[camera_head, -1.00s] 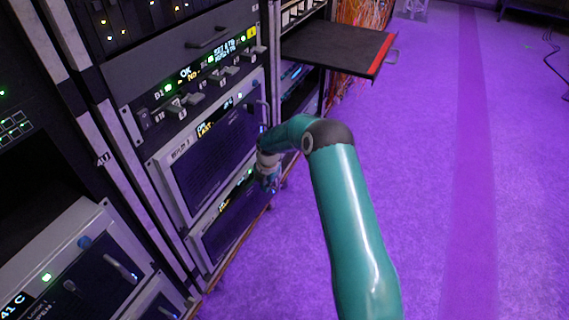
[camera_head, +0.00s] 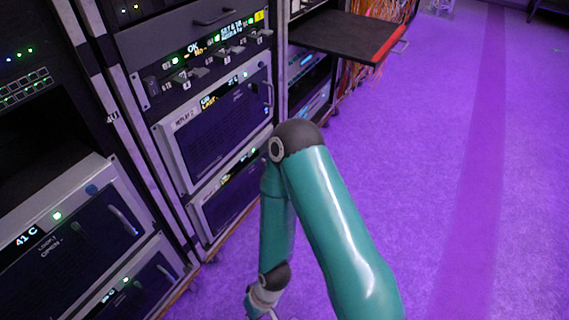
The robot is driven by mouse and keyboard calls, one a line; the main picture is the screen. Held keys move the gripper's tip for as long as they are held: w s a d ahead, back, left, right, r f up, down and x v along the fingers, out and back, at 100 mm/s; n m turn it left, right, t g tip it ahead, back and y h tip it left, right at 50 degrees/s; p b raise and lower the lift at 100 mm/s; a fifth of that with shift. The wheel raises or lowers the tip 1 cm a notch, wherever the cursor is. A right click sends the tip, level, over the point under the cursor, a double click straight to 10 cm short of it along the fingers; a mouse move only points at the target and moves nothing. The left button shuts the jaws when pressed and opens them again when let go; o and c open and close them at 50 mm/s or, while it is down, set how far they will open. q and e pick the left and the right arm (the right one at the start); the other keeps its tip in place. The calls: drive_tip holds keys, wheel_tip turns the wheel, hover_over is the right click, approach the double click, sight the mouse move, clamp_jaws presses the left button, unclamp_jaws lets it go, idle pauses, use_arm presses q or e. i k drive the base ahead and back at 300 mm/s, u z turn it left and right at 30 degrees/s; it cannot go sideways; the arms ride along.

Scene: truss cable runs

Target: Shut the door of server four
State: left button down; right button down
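I cannot tell from the labels which unit is server four. In the middle rack, a silver-framed unit with a dark front panel (camera_head: 222,122) sits above a similar lower unit (camera_head: 228,193). Both fronts look flush with the rack. In the left rack, a unit with a "41 C" display (camera_head: 80,235) has a line ending in "OPEN" on its front; another unit (camera_head: 135,290) sits below it. My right gripper (camera_head: 262,312) hangs low at the bottom edge, partly cut off, in front of the racks and apart from them. Its fingers are not clear. My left gripper is out of view.
A dark shelf with a red front edge (camera_head: 345,38) sticks out from the far rack. Orange cables (camera_head: 385,25) hang behind it. A row of small handles (camera_head: 205,72) juts out above the upper unit. The purple floor (camera_head: 440,170) to the right is clear.

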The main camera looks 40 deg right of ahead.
sight(226, 203)
drive_tip(key=z, duration=0.5)
drive_tip(key=k, duration=0.2)
drive_tip(key=z, duration=0.1)
drive_tip(key=i, duration=0.25)
drive_tip(key=z, duration=2.05)
drive_tip(key=k, duration=0.65)
drive_tip(key=u, duration=0.35)
drive_tip(key=i, duration=1)
drive_tip(key=z, duration=0.05)
